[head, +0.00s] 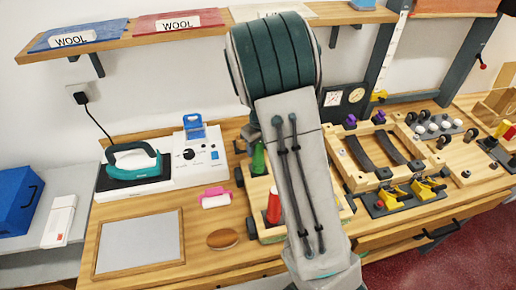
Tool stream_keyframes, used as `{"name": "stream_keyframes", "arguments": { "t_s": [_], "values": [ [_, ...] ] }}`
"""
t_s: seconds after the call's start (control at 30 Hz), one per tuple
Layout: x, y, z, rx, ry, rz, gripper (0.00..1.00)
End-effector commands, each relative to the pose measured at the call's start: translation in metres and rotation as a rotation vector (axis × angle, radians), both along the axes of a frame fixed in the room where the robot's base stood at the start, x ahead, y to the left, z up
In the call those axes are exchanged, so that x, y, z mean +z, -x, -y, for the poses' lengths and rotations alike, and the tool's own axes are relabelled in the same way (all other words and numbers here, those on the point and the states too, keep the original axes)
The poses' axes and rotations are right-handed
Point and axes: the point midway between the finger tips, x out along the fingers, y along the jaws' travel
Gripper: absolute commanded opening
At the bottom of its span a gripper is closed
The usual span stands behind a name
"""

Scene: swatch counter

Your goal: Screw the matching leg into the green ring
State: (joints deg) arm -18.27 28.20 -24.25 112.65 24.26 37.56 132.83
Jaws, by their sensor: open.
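My arm fills the middle of the head view and my gripper is not visible. A green upright piece (258,160) stands left of my arm, at a wooden box (257,193) partly hidden by the arm. A red cylinder (273,207) stands in that box. I cannot tell whether either piece is a leg. No green ring can be made out. A wooden frame (352,175) with two dark curved bars lies on the bench right of my arm, with two purple knobs (350,121) at its back edge.
A teal iron (134,160) rests on a dark pad at the left. A white control box (203,155), a pink-handled roller (215,198), a brown oval (222,239) and a framed grey panel (140,243) are nearby. Yellow clamps (428,189) sit at the right. A shelf (190,31) hangs above.

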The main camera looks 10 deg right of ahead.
Motion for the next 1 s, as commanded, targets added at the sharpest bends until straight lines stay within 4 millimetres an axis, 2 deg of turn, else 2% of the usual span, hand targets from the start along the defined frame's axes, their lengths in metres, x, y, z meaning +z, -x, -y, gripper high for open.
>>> {"name": "stream_keyframes", "arguments": {
  "t_s": [0.63,0.8,1.0],
  "values": [
    [-0.0012,0.0009,-0.0023,0.827,0.001,0.001,0.43],
    [0.0,0.0016,-0.0028,0.927,0.0,0.0,0.43],
    [0.0004,0.0017,-0.003,0.93,0.001,0.0,0.43]
  ]
}}
